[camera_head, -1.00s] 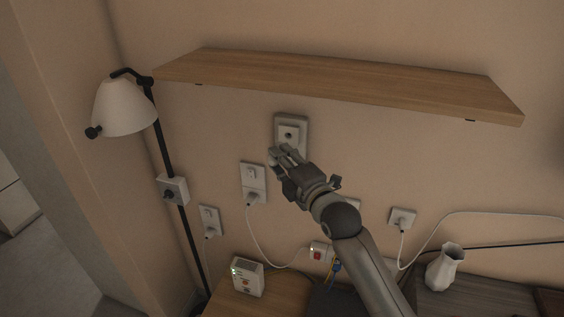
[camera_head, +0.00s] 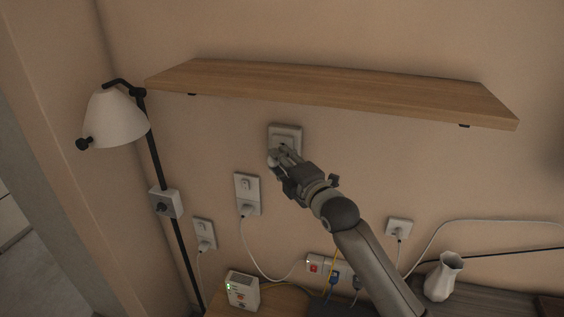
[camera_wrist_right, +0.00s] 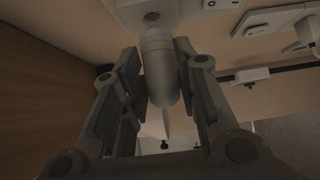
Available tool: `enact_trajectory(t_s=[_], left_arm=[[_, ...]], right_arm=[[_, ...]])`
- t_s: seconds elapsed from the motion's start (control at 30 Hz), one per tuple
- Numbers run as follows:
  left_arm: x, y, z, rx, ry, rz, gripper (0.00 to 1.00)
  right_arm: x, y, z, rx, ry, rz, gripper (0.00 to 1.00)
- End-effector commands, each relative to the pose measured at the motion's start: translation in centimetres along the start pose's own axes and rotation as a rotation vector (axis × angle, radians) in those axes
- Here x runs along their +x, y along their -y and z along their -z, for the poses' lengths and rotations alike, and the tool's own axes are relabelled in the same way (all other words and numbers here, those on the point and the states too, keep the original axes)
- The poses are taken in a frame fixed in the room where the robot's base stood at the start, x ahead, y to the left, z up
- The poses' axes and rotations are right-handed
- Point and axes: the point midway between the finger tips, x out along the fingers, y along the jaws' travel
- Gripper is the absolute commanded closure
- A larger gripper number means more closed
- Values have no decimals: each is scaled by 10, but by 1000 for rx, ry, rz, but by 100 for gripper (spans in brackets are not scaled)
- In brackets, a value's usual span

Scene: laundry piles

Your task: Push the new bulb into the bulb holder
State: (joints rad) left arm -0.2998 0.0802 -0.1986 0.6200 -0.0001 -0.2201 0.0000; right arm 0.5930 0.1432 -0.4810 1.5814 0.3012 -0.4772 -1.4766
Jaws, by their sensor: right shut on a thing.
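The bulb holder is a square white plate with a raised middle (camera_head: 285,131), fixed to the wall below the shelf. It also shows at the top of the right wrist view (camera_wrist_right: 130,14), with a dark round hole. My right gripper (camera_head: 281,157) is in front of the holder's lower part, its fingers toward the wall. In the right wrist view the fingers are shut on a pale bulb (camera_wrist_right: 158,62). The bulb's banded end points at the holder, close below the hole; I cannot tell whether they touch. My left gripper is not in view.
A wooden shelf (camera_head: 330,88) juts out above the holder. A lamp with a white shade (camera_head: 116,117) stands at the left. Switch and socket plates (camera_head: 247,186) are on the wall below. A white vase (camera_head: 443,277) stands at the lower right.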

Motion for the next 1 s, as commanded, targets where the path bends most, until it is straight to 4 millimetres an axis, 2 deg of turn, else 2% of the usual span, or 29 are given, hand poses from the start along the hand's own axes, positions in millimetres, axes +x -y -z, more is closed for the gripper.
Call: enact_trajectory(t_s=[1.0], left_arm=[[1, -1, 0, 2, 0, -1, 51]], right_arm=[[5, -1, -5, 0, 0, -1, 100]])
